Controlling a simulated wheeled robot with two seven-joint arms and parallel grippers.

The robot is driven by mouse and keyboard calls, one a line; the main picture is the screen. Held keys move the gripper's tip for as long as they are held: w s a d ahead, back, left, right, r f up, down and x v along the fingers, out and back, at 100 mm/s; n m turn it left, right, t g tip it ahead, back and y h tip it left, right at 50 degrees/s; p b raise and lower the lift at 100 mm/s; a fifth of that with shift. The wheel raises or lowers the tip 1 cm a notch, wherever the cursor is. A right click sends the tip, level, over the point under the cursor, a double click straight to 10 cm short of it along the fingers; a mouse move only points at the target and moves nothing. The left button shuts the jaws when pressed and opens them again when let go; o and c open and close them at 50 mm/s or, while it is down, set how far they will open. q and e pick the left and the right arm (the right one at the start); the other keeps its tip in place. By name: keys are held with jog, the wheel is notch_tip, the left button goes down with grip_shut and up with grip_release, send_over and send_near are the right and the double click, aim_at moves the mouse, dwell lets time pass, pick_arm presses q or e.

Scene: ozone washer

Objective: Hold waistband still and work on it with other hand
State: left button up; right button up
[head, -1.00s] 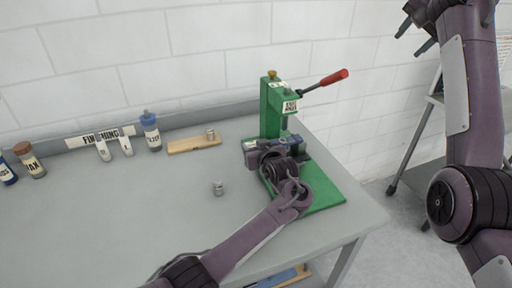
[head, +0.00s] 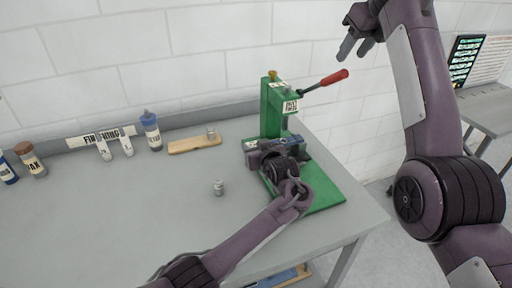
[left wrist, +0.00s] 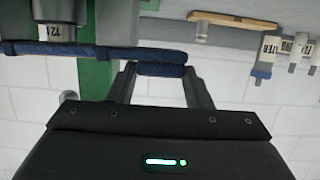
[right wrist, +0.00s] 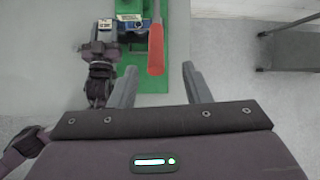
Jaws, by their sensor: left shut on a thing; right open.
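The waistband is a dark blue rolled strip (head: 286,142) lying across the base of the green press (head: 270,108). My left gripper (head: 262,152) is shut on it, from the front left of the press. In the left wrist view the waistband (left wrist: 160,62) passes between the fingers and runs left under the press. The press has a lever with a red handle (head: 334,77) pointing right and up. My right gripper (head: 355,47) is open and empty, above the handle. In the right wrist view the red handle (right wrist: 156,50) appears between and beyond the open fingers, apart from them.
A small metal piece (head: 218,187) stands on the grey table (head: 130,220). A wooden block (head: 195,144), a blue-capped bottle (head: 151,131) and other bottles line the back. The white wall is close behind. The table's right edge is near the press.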

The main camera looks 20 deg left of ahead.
aim_at(334, 79)
jog(key=shift+a+f+m, duration=0.15)
jog(key=shift+a+m, duration=0.15)
jog(key=shift+m, duration=0.2)
jog(key=shift+f, duration=0.25)
jog(key=x, duration=0.9)
jog(key=shift+a+f, duration=0.1)
jog(key=shift+f, duration=0.05)
jog(key=c, duration=0.9)
jog(key=shift+s+d+f, duration=0.2)
jog(key=shift+s+f, duration=0.1)
jog(key=shift+f, duration=0.25)
jog(key=shift+s+d+f, duration=0.25)
jog(key=shift+f, duration=0.35)
